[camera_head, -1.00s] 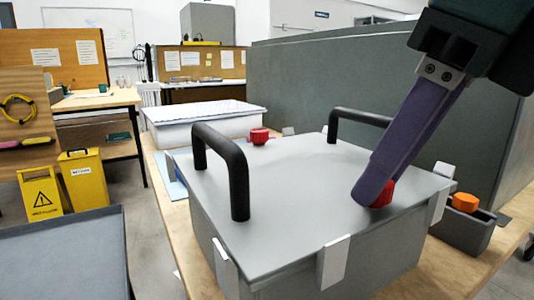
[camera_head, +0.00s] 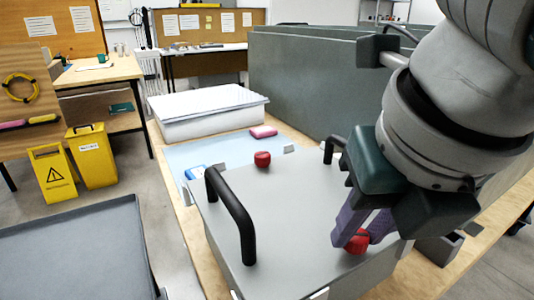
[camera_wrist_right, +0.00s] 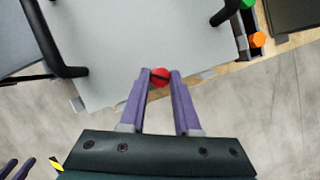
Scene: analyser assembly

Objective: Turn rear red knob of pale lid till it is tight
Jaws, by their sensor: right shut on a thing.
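The pale lid (camera_head: 300,195) lies flat on a grey box and carries two black handles (camera_head: 232,215) and two red knobs. My right gripper (camera_head: 362,240) is shut on the nearer red knob (camera_head: 357,243), at the lid's right side. In the right wrist view its purple fingers (camera_wrist_right: 159,82) flank this knob (camera_wrist_right: 159,77), which stands near the lid's edge. The other red knob (camera_head: 262,159) stands free at the far left part of the lid. At the lower left of the wrist view, purple tips that look like my left gripper (camera_wrist_right: 16,168) show partly.
A small dark tray (camera_head: 440,248) stands right of the box; the wrist view shows an orange piece (camera_wrist_right: 258,39) and a green piece (camera_wrist_right: 247,4) there. A big grey box (camera_head: 310,85) stands behind. A pink item (camera_head: 263,131) lies on the blue mat (camera_head: 205,152) beyond the lid.

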